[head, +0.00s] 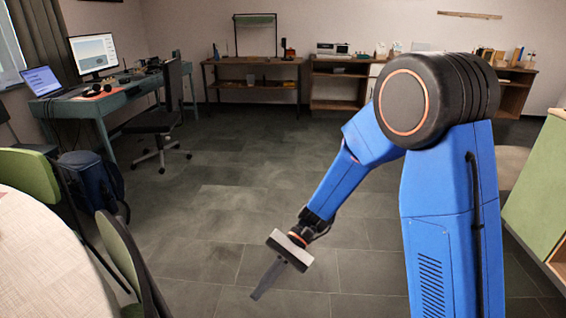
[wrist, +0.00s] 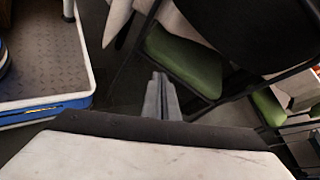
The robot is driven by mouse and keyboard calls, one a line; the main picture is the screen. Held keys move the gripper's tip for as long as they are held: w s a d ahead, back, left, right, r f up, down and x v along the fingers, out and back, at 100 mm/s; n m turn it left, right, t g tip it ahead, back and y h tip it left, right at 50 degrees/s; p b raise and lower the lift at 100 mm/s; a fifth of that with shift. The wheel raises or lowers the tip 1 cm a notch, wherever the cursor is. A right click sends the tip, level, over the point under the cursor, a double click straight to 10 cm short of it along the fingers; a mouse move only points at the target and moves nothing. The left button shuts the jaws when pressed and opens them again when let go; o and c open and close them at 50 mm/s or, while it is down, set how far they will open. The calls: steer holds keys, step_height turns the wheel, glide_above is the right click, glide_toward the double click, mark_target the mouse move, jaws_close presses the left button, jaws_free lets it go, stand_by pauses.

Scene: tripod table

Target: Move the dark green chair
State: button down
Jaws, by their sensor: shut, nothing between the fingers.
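A dark green chair back (head: 122,252) with a dark frame stands at the lower left in the head view, beside the round table (head: 45,262). A brighter green chair back (head: 28,175) is farther off behind it. In the wrist view a green seat (wrist: 185,60) on a dark frame lies beyond the fingers, and part of another green seat (wrist: 268,106) shows at the right. I cannot tell which seat belongs to which chair. My gripper (head: 257,296) points down over open floor, right of the dark green chair and apart from it. Its fingers (wrist: 159,82) are together and empty.
A blue backpack (head: 90,185) sits on the floor behind the chairs. A desk (head: 105,105) with screens and an office chair (head: 155,125) are at the back left. A green cabinet (head: 540,185) is at the right. The tiled middle floor (head: 235,205) is clear.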

steer(key=s+d+r+n+t+h, duration=0.1)
steer(key=s+d+r+t+h, duration=0.2)
steer(key=d, duration=0.8)
steer(key=s+d+r+n+t+h, duration=0.1)
steer(key=s+d+r+t+h, duration=0.2)
steer(key=d, duration=0.9)
steer(key=s+d+r+n+t+h, duration=0.1)
steer(key=s+d+r+t+h, duration=0.1)
steer(key=d+r+t, duration=0.6)
steer(key=s+d+r, duration=0.1)
steer(key=d+r, duration=0.1)
steer(key=d, duration=0.1)
steer(key=shift+d+n+h, duration=0.3)
steer(key=shift+h, duration=0.1)
